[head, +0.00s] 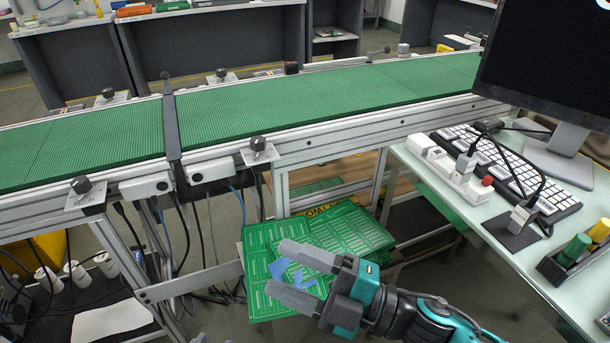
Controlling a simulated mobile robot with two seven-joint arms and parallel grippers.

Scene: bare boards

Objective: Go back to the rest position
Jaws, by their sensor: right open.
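My right gripper (295,273) is in the lower middle of the head view, its two grey fingers apart and pointing left. It is open, with nothing between the fingers. Behind and below it lie green circuit boards (350,233), some side by side, with small blue pieces showing between the fingers. Part of the boards is hidden by the gripper. I cannot tell the gap between the fingers and the boards. My left gripper is not in view.
A green conveyor (330,100) with a metal frame runs across the view. A desk on the right holds a monitor (550,60), a keyboard (505,170), and a power strip (450,170) with cables. Cables hang below the conveyor (200,230). Grey shelves stand behind.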

